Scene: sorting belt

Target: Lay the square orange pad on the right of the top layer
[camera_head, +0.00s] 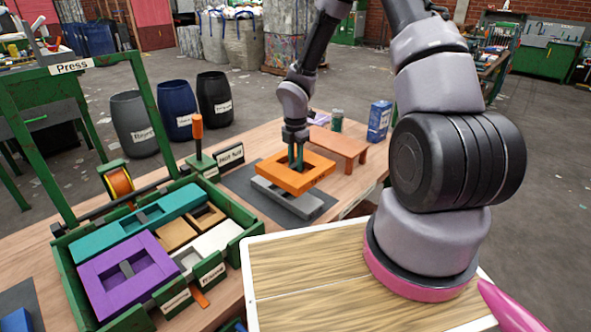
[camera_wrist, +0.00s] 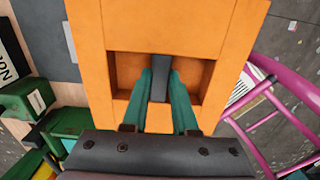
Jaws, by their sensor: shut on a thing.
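The square orange pad (camera_head: 272,170) has a recessed middle with a dark grey bar (camera_wrist: 160,78) across it. My gripper (camera_head: 296,160) points down into the recess, and its teal fingers (camera_wrist: 160,95) are shut on that bar. The pad is over a flat grey slab (camera_head: 290,202), covering part of it. The slab lies on a dark mat (camera_head: 240,180) on the wooden table. I cannot tell whether the pad touches the slab. In the wrist view the orange pad (camera_wrist: 215,25) fills the upper middle and hides what is below it.
A green tray (camera_head: 72,272) at left holds a teal bar (camera_head: 130,222), a purple square pad (camera_head: 105,280) and smaller brown and white pieces. A labelled green stand with an orange handle (camera_head: 197,130) is left of the mat. A brown bench (camera_head: 340,142) and blue box (camera_head: 379,120) stand behind right.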

